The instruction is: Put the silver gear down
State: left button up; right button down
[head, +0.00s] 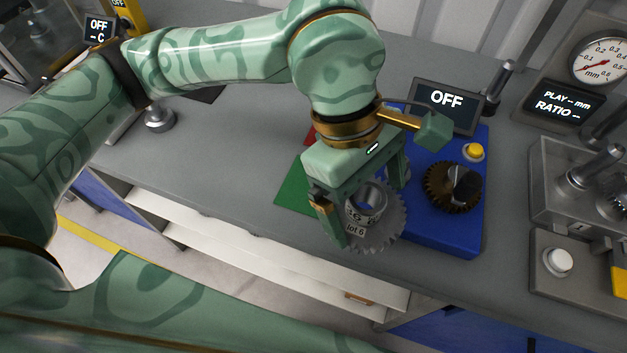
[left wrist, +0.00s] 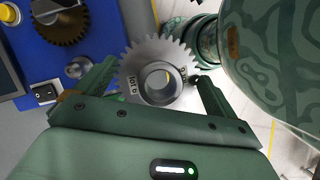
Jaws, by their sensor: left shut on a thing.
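The silver gear (head: 386,228) is a toothed metal disc with a raised hub and a paper label reading "lot 6". My left gripper (head: 366,205) is shut on it and holds it near the front edge of the bench, beside the blue unit. In the left wrist view the silver gear (left wrist: 158,72) sits between the two fingers, its bore facing the camera. Whether it touches anything below cannot be told. A green mat (head: 292,187) lies to the left of the gripper, with a bit of red behind it. My right gripper is not in view.
The blue unit (head: 440,235) carries a dark bronze gear (head: 452,188), a yellow button (head: 474,152) and a screen reading "OFF" (head: 446,98). A clear box with gears (head: 585,180) and a dial gauge (head: 602,60) stand at right. Grey bench left of the green mat is clear.

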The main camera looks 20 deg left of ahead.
pick_arm(q)
jog(key=shift+w+a+f, duration=0.1)
jog(key=shift+w+a, duration=0.05)
jog(key=shift+w, duration=0.1)
jog(key=w+a+f+b, duration=0.1)
jog(key=w+a+f, duration=0.3)
jog(key=w+a+f+b, duration=0.1)
jog(key=w+a+f, duration=0.3)
jog(key=a, duration=0.1)
jog(key=shift+w+f, duration=0.1)
jog(key=shift+f, duration=0.2)
jog(key=shift+w+a+f+b, duration=0.1)
jog(key=shift+f+b, duration=0.1)
jog(key=shift+b, duration=0.1)
jog(key=f, duration=0.2)
jog(key=f+b, duration=0.1)
jog(key=shift+w+a+f, duration=0.15)
jog(key=shift+a+f, duration=0.05)
jog(key=shift+f, duration=0.15)
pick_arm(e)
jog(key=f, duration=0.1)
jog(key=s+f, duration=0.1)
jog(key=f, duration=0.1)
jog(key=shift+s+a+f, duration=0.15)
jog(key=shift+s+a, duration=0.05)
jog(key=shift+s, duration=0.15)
pick_arm(q)
jog(key=shift+r, duration=0.1)
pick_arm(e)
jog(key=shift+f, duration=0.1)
